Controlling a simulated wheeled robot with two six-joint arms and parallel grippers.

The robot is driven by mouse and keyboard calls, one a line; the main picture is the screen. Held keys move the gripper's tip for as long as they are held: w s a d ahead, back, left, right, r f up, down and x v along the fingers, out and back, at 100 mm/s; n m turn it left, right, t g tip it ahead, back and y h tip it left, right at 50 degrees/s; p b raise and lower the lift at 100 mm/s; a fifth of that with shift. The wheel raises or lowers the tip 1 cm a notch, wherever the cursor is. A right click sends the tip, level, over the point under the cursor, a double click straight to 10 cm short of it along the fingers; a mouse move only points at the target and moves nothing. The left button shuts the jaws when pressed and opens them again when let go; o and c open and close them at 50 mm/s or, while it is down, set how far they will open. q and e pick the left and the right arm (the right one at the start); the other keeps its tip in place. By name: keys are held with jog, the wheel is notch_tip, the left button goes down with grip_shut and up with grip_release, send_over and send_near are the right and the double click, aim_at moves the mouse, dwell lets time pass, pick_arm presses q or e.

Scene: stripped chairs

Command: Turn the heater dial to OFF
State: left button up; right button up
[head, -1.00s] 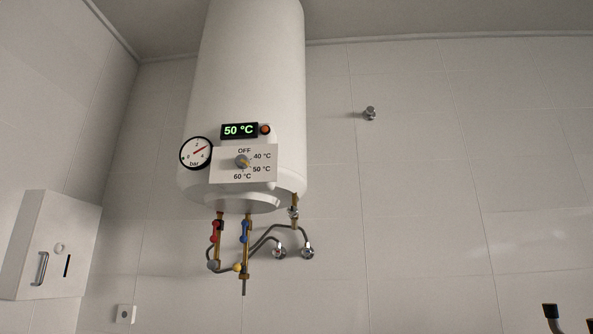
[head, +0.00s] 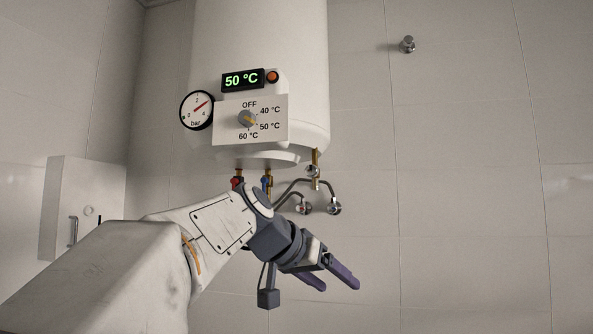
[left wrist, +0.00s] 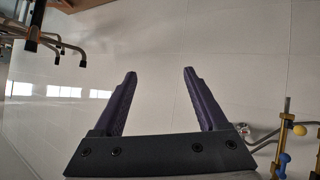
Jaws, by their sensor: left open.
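The heater dial (head: 247,119) is a grey knob with a yellow pointer on a white panel (head: 223,130) low on the white heater (head: 260,35). Its pointer is aimed at the 50 °C mark; OFF is printed above the knob. The display (head: 242,79) reads 50 °C. My left gripper (head: 340,284) is open and empty, below and to the right of the dial and apart from it. Its two purple fingers also show spread in the left wrist view (left wrist: 160,73), where the dial is not seen. My right gripper is not in view.
A pressure gauge (head: 196,109) sits left of the panel, and an orange light (head: 272,77) beside the display. Pipes and valves (head: 314,178) hang under the heater, partly hidden by my left arm. A white box (head: 85,200) is at left. The wall at right is mostly free.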

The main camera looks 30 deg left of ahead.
pick_arm(q)
jog(key=s+a+r+t+y+p, duration=0.1)
jog(key=a+r+t+y, duration=0.1)
jog(key=a+r, duration=0.55)
jog(key=s+a+r+t+y+p, duration=0.15)
jog(key=a+r, duration=0.35)
jog(key=r, duration=0.5)
jog(key=t+y+p, duration=0.3)
jog(key=y, duration=0.1)
send_near(243, 118)
jog(key=shift+h, duration=0.25)
jog(key=w+p, duration=0.1)
jog(key=w, duration=0.1)
jog(key=w+a+p, duration=0.1)
jog(key=w+p, duration=0.1)
jog(key=w, duration=0.1)
jog(key=w+p, duration=0.1)
jog(key=w, duration=0.1)
jog(key=shift+w+a+p, duration=0.25)
jog(key=shift+a+p, duration=0.05)
jog(key=shift+w+a+f, duration=0.1)
jog(key=shift+w, duration=0.45)
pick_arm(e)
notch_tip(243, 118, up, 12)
pick_arm(q)
grip_shut()
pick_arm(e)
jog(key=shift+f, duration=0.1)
